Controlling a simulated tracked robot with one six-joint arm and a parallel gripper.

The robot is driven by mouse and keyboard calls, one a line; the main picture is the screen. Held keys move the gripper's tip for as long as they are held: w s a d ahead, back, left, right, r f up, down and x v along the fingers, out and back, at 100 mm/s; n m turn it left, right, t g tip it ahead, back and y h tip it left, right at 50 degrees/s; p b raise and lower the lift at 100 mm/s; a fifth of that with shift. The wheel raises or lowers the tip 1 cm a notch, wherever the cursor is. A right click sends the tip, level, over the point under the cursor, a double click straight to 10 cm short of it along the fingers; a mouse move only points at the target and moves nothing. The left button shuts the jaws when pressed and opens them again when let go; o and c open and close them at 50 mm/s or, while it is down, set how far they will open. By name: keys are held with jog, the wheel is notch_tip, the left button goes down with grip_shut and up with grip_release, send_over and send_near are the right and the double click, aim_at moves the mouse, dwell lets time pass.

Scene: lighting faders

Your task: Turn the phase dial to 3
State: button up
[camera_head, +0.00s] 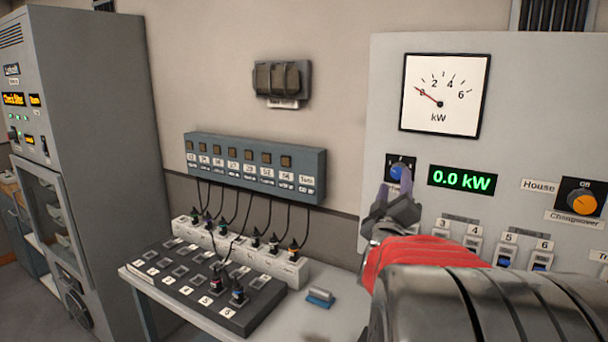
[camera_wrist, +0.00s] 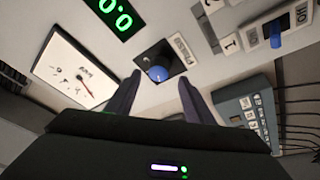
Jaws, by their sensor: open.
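The phase dial (camera_head: 397,173) is a blue round knob on a dark square plate, on the grey panel below the kW meter. In the wrist view the blue knob (camera_wrist: 158,74) shows ahead of and between my fingertips, with a label beside it that reads like "Phase". My gripper (camera_head: 392,195) is open at the panel, just below the dial in the head view. In the wrist view my gripper (camera_wrist: 160,78) has its two dark fingers apart, one on each side of the knob. I cannot tell whether they touch it. The dial's numbers are too small to read.
The kW meter (camera_head: 444,94) points near 0, and the green display (camera_head: 462,180) reads 0.0 kW. An orange changeover knob (camera_head: 581,202) sits at the right. Breaker switches (camera_head: 505,250) line the panel below. A desk with a fader board (camera_head: 205,285) stands to the left.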

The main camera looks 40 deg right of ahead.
aim_at(396, 175)
jog(key=shift+x, duration=1.75)
jog(key=shift+c, duration=0.2)
jog(key=c, duration=0.9)
jog(key=shift+d, duration=0.1)
jog(key=shift+c, duration=0.5)
jog(key=shift+f, duration=0.1)
